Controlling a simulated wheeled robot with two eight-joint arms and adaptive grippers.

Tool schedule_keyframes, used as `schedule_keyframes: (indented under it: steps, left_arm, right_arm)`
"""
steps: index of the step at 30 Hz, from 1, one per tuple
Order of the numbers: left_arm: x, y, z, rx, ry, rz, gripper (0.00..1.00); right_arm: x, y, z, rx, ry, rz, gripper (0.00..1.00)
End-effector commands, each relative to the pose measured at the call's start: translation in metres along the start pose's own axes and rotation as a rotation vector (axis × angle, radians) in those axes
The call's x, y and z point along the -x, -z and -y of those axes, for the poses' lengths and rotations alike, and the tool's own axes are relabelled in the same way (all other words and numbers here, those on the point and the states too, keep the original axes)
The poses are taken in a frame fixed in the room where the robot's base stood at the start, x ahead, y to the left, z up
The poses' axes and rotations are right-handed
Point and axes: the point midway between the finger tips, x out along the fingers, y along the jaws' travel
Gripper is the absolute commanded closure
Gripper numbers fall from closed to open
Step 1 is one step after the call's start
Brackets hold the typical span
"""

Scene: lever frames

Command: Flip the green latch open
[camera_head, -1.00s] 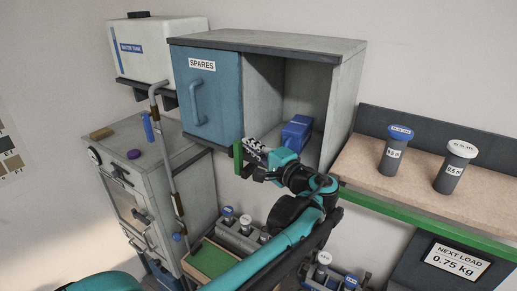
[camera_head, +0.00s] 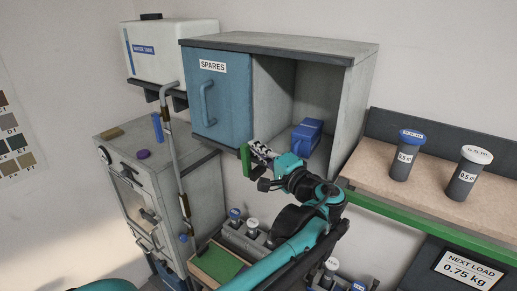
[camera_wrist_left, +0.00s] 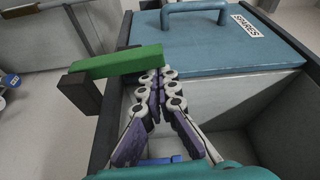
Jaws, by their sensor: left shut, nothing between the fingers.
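The green latch (camera_head: 245,160) is a short bar at the front of the cabinet, by the lower right corner of the blue SPARES door (camera_head: 219,95). In the left wrist view the latch (camera_wrist_left: 117,62) reaches from a dark block at the cabinet's edge across to the door's edge. The door is closed over the cabinet's left part. My left gripper (camera_head: 254,147) is shut and empty, its fingertips right beside the latch. In the wrist view its fingertips (camera_wrist_left: 158,76) meet near the bar's free end; I cannot tell whether they touch. My right gripper is out of view.
The cabinet's right part is an open compartment with a blue box (camera_head: 306,137). A wooden shelf (camera_head: 425,190) with two dark jars stands at the right. A grey machine (camera_head: 180,160) with a vertical pipe stands at the left. A white water tank (camera_head: 165,52) sits above.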

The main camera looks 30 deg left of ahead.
Motion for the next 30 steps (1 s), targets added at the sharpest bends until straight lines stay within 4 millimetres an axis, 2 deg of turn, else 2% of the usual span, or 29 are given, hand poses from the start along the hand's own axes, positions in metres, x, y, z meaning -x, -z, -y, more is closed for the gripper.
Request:
schedule_keyframes:
  steps: [16, 30]
  left_arm:
    - [0.014, -0.041, -0.005, 0.441, 0.156, 0.0, 1.0]
    - [0.026, -0.073, -0.025, 0.863, 0.303, 0.0, 1.0]
  right_arm:
    - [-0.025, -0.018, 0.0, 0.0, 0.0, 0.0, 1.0]
    - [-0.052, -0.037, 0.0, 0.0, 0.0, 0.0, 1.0]
